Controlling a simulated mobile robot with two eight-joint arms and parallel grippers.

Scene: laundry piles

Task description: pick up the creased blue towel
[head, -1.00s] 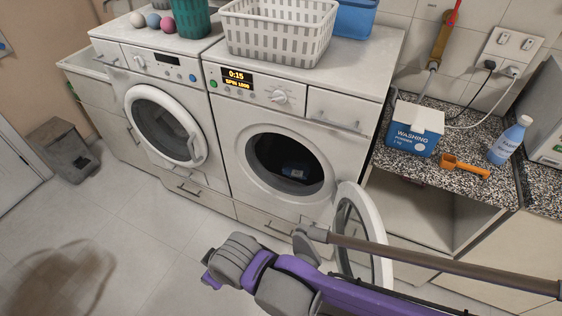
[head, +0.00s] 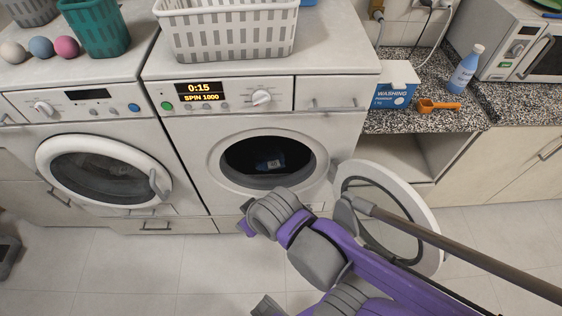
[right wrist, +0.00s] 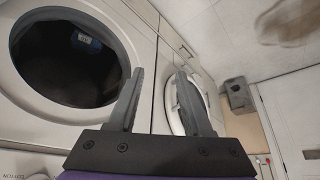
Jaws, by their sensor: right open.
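A small dark blue bundle with a pale patch lies inside the open drum of the right washing machine (head: 225,118). It is probably the creased blue towel (head: 270,163), but its creases are too small to tell. It also shows at the top of the drum opening in the right wrist view (right wrist: 87,40). My right gripper (right wrist: 160,85) is open with nothing between its fingers, outside the drum and to the right of the opening in that view. In the head view my purple right arm is in front of the machine, its fingers not clearly visible. My left gripper is not in view.
The round washer door (head: 427,215) hangs open to the right, partly behind my right arm. A brown pole (head: 470,250) crosses in front of it. A white basket (head: 228,30) stands on top. The left washer (head: 105,170) is shut.

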